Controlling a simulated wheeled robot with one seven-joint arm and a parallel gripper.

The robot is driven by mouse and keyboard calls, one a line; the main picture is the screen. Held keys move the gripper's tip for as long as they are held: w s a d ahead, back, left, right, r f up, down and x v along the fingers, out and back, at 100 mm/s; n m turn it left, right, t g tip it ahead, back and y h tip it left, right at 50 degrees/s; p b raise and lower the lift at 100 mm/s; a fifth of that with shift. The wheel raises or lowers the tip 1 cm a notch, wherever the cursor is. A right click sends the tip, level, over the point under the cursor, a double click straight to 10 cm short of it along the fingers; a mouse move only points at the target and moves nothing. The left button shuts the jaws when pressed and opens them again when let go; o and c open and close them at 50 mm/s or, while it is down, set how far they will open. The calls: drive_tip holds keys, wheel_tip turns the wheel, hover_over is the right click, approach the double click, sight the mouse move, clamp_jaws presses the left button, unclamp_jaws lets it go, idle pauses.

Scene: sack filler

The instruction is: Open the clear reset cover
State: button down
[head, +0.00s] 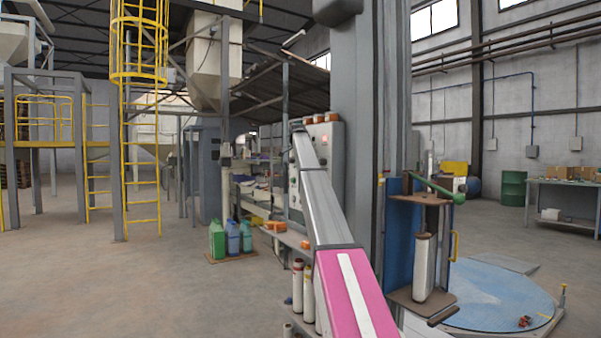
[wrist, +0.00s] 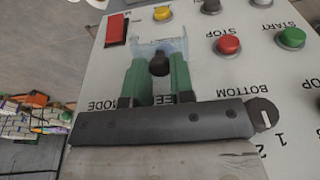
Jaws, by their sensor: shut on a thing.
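The clear reset cover (wrist: 172,46) is a pale, see-through piece on the control panel in the wrist view. A black round knob (wrist: 158,65) sits at its lower edge, between my fingertips. My gripper (wrist: 157,62) has green fingers, one on each side of the knob, and is shut on it. Whether the cover is lifted at all is hard to tell. In the head view the panel (head: 328,150) stands beyond my arm, and the cover and fingertips cannot be made out there.
Around the cover sit a red rectangular switch (wrist: 116,30), a yellow button (wrist: 162,13), a red stop button (wrist: 228,45), a green start button (wrist: 291,38) and a black selector (wrist: 262,112). Lettering appears upside down. A shelf with bottles (head: 298,285) stands below the panel.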

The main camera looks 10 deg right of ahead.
drive_tip(key=shift+w+d+r+y, duration=0.1)
drive_tip(key=shift+d+r+y, duration=0.2)
drive_tip(key=shift+y, duration=0.4)
drive_tip(key=c, duration=1)
unclamp_jaws()
drive_tip(key=shift+r, duration=0.1)
